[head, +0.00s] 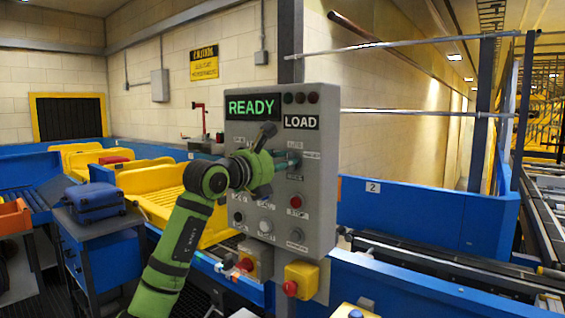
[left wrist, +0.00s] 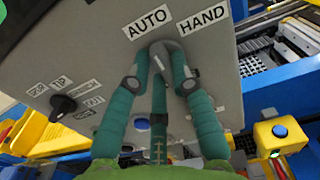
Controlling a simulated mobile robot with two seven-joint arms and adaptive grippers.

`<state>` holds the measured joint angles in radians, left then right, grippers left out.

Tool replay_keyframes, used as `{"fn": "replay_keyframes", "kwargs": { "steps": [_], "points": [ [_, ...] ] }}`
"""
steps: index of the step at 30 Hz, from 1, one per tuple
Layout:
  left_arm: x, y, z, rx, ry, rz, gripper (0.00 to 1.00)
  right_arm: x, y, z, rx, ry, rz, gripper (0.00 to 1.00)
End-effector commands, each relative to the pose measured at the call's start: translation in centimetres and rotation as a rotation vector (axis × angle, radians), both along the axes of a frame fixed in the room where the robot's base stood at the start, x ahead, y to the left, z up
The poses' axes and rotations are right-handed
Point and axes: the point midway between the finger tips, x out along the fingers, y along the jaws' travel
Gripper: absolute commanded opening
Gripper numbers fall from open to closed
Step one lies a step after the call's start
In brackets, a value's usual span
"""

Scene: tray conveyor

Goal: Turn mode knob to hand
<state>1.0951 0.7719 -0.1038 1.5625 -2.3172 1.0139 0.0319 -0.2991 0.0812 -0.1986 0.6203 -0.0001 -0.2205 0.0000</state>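The grey control panel (head: 235,170) carries a lit READY display and a LOAD sign. In the left wrist view the mode knob (left wrist: 166,47) sits below the AUTO label (left wrist: 147,21) and HAND label (left wrist: 203,19). My left gripper (head: 289,160) reaches the panel's upper middle. In the left wrist view its teal fingers (left wrist: 166,62) converge at their tips on the mode knob, one on each side. The fingers hide most of the knob, so its pointing direction is unclear. My right gripper is not in view.
A black TIP selector knob (left wrist: 63,105) is left of the fingers. A red button (head: 296,202) and other controls lie lower on the panel. Yellow button boxes (head: 301,281) are below it. A blue barrier (head: 420,215) and conveyor stand to the right, yellow trays (head: 165,205) behind.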

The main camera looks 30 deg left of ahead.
Motion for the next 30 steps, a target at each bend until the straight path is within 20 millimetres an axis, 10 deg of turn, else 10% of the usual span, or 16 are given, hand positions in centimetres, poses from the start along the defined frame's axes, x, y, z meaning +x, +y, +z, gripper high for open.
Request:
{"fn": "replay_keyframes", "kwargs": {
  "steps": [30],
  "points": [
    [-0.09, -0.25, 0.34, 0.565, -0.045, 0.002, 0.0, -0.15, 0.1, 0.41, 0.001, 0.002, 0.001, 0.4]
  ]
}}
